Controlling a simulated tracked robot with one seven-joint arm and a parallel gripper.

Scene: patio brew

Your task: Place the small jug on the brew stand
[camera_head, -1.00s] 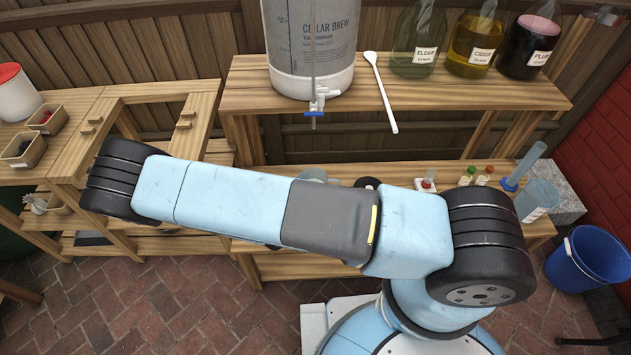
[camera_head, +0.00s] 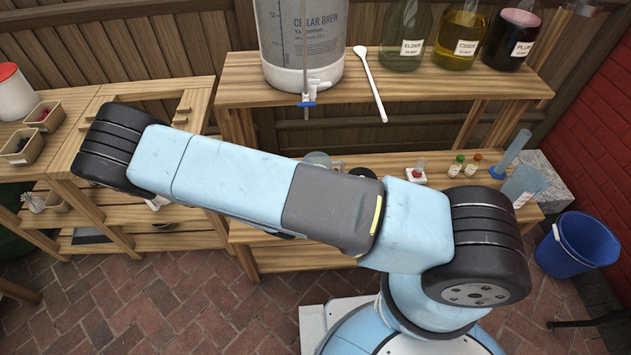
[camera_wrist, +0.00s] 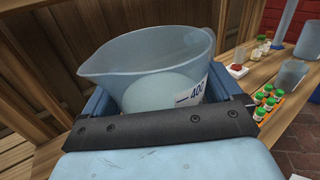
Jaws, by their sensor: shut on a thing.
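A clear jug (camera_wrist: 150,60) with a pouring lip and a "400" mark is held upright in my gripper (camera_wrist: 162,92) in the wrist view. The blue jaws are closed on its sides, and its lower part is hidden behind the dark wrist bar. In the head view, my arm hides the gripper. The wooden stand (camera_head: 420,88) has an upper shelf bearing a large brew vessel (camera_head: 300,45) with a tap. Its lower shelf (camera_head: 395,163) is partly covered by my arm. I cannot tell what lies directly under the held jug.
Another clear jug (camera_head: 525,185), a tall cylinder (camera_head: 511,152) and small bottles (camera_head: 464,168) stand on the lower shelf's right. The wrist view shows an orange rack (camera_wrist: 274,110) of green-capped vials. A blue bucket (camera_head: 580,245) stands right. A white spoon (camera_head: 371,85) lies above.

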